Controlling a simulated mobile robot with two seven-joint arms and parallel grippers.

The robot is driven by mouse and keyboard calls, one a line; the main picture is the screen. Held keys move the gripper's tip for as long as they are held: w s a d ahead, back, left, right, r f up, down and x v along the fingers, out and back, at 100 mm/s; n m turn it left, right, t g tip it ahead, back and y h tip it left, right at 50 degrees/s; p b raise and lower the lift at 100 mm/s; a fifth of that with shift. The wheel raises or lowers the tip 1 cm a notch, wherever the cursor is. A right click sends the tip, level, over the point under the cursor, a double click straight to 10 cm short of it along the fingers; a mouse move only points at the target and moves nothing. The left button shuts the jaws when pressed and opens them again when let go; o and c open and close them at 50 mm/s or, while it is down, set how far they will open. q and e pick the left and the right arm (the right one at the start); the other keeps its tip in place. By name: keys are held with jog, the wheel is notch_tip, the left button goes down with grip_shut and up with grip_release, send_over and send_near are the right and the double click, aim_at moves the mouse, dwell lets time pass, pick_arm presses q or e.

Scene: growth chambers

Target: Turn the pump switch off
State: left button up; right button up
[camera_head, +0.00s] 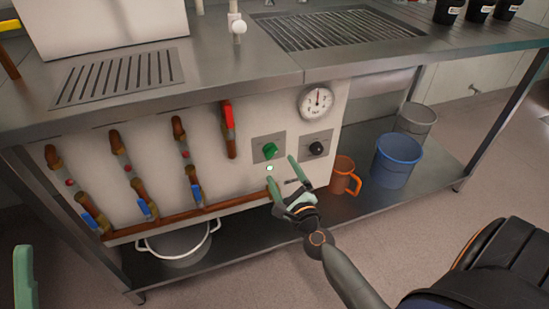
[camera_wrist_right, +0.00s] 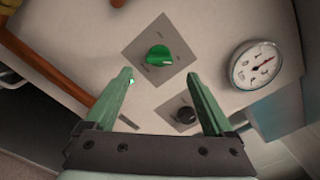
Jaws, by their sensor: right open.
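A green rotary knob (camera_head: 270,150) sits on a grey square plate on the white front panel. In the right wrist view the green knob (camera_wrist_right: 158,56) has a pale mark towards its right end; the plate's lettering is too small to read. A black knob (camera_head: 317,148) on a second plate is to its right; I cannot tell from labels which is the pump switch. My right gripper (camera_head: 281,170) is open and empty in front of the panel. A green finger of my left gripper (camera_head: 22,275) shows at the left edge.
A round gauge (camera_head: 317,101) is above the black knob. A red-handled valve (camera_head: 228,115) and several brown pipes with valves are left of the knobs. An orange jug (camera_head: 343,176), a blue bucket (camera_head: 396,160) and a white pot (camera_head: 180,246) stand on the lower shelf.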

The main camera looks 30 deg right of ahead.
aim_at(273, 155)
jog(key=shift+x, duration=3.1)
jog(key=shift+c, duration=0.4)
jog(key=c, duration=1.3)
